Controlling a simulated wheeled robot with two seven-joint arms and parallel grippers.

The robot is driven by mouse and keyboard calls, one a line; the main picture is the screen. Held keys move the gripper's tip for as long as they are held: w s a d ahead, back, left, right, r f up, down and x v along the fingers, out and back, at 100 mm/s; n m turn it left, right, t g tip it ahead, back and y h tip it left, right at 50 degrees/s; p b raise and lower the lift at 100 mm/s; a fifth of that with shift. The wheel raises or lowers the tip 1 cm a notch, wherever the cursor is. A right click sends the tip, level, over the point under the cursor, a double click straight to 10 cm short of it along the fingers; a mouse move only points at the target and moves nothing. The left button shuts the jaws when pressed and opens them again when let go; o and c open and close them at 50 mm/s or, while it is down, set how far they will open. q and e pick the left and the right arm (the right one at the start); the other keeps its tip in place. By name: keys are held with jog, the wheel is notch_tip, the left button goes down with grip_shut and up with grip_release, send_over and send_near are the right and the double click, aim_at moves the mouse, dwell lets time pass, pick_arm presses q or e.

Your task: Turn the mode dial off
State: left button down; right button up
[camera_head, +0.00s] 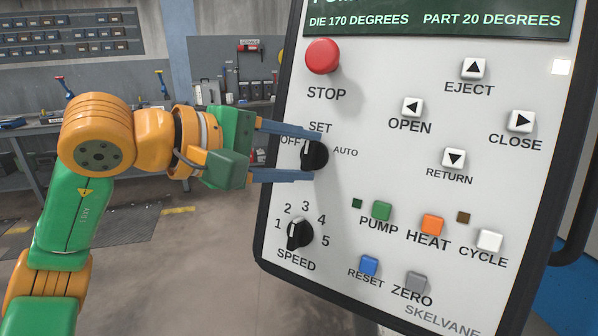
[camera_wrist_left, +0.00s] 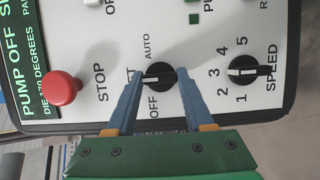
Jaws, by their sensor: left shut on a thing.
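The mode dial (camera_head: 314,156) is a round black knob with a white line, on the pale control panel. Its labels are OFF at left, SET above and AUTO at right. In the left wrist view the mode dial (camera_wrist_left: 160,77) has its line pointing roughly toward SET. My left gripper (camera_head: 316,156) reaches in from the left, with one blue finger above the dial and one below. In the left wrist view the left gripper (camera_wrist_left: 160,82) has its fingers on both sides of the knob, shut on it. My right gripper is not in view.
The red STOP button (camera_head: 322,57) stands out above the dial. The black SPEED dial (camera_head: 300,234) is below it. Push buttons, such as the green PUMP button (camera_head: 382,210), lie to the right. A workbench (camera_head: 40,130) stands behind at left, with open floor before it.

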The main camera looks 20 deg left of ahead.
pick_arm(q)
jog(key=n+b, duration=0.1)
jog(key=n, duration=0.1)
jog(key=n+t+b, duration=0.1)
jog(key=n+b, duration=0.1)
jog(key=f+n+t+b, duration=0.1)
jog(key=n+b, duration=0.1)
jog(key=shift+n, duration=0.3)
jog(key=n+b, duration=0.1)
jog(key=n, duration=0.1)
jog(key=n+t+b, duration=0.1)
jog(key=shift+s+d+r+n+t+b, duration=0.1)
jog(key=shift+n+t+b, duration=0.2)
jog(key=shift+n+b, duration=0.1)
jog(key=shift+n+t+y+b, duration=0.5)
jog(key=shift+n+y+b, duration=0.25)
jog(key=shift+n, duration=0.65)
jog(key=shift+r, duration=0.1)
jog(key=shift+c, duration=1.4)
grip_release()
